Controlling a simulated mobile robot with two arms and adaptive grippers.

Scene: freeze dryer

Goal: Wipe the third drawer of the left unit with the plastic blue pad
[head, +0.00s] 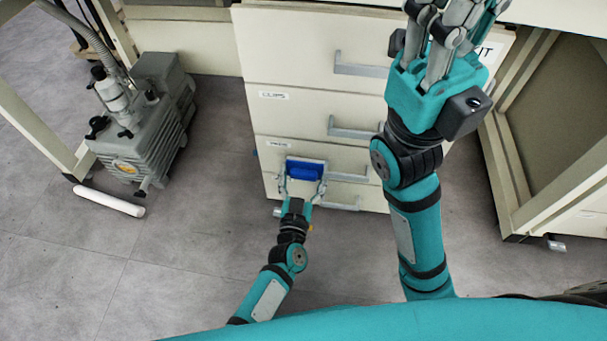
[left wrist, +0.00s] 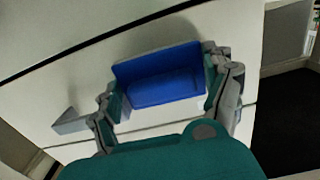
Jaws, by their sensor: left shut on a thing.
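The blue plastic pad (head: 305,170) is held between the fingers of my left gripper (head: 303,182), which is shut on it. The pad is against or very close to the front of the third drawer (head: 270,153) of the cream drawer unit; I cannot tell whether it touches. In the left wrist view the pad (left wrist: 160,78) lies between both fingers, in front of the pale drawer face (left wrist: 90,85). My right gripper (head: 445,40) is raised in front of the unit's upper right side, and its fingers point up; no object shows in it.
A grey pump (head: 150,120) stands on the floor at left, with a white cylinder (head: 108,201) lying near it. Metal drawer handles (head: 360,64) stick out from the unit. An open cream frame (head: 520,150) stands at right.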

